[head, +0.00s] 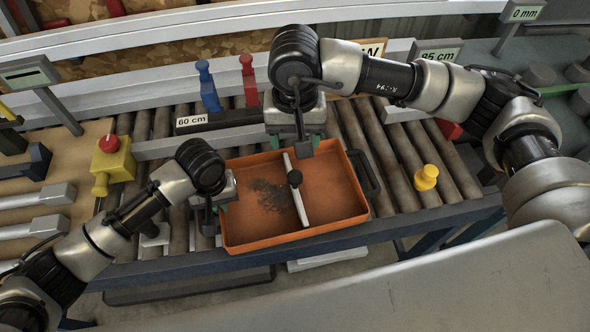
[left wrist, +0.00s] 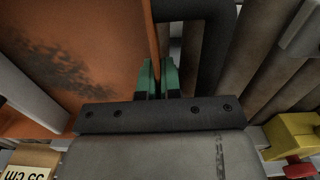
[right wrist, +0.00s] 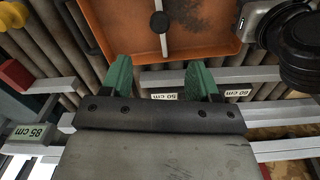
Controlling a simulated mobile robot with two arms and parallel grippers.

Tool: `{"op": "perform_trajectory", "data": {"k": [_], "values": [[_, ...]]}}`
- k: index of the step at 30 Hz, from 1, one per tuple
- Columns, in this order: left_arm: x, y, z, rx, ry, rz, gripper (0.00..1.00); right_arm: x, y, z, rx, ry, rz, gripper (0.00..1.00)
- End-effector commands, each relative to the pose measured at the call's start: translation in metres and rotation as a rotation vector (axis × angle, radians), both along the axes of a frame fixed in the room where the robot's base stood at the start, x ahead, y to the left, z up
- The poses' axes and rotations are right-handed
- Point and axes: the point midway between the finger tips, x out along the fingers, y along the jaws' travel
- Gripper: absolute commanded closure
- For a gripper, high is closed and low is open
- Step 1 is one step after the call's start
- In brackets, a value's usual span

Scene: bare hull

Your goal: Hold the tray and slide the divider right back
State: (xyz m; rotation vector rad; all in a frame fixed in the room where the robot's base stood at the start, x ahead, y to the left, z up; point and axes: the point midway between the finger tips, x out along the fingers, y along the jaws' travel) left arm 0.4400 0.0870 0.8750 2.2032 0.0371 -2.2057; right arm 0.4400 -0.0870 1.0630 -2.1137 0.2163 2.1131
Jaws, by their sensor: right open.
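The orange tray (head: 337,192) lies on the roller conveyor, with a dark smudge of grit in its left part. The pale divider (head: 301,207) crosses it front to back near the middle, with a black knob (head: 294,178) on it. The divider and knob also show in the right wrist view (right wrist: 158,22). My left gripper (left wrist: 158,72) is shut on the tray's left wall, close to a black handle (left wrist: 205,40). My right gripper (right wrist: 160,80) is open and empty, above the tray's far edge and apart from the knob.
A yellow block with a red button (head: 113,160) stands left of the tray. Blue (head: 208,88) and red (head: 249,80) clamps stand behind, by a 60 cm label (head: 192,120).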

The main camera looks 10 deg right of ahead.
Motion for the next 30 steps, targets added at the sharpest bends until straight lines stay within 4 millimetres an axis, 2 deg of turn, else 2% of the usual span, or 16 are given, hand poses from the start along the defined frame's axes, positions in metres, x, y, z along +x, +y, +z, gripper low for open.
{"op": "perform_trajectory", "data": {"k": [5,18,24,30], "values": [[0.001,0.0,0.0,-0.001,-0.001,0.001,1.0,0.0,0.0,-0.018,-0.001,0.004,0.016,0.39],[0.001,0.0,0.001,-0.001,-0.001,0.001,1.0,-0.001,0.0,-0.1,-0.002,0.005,0.013,0.39],[0.001,0.0,0.001,-0.001,-0.002,0.001,1.0,0.0,0.0,-0.117,-0.001,0.001,0.014,0.39],[0.001,0.0,0.001,-0.001,-0.002,0.001,1.0,0.0,0.0,-0.119,-0.001,0.0,0.015,0.39]]}}
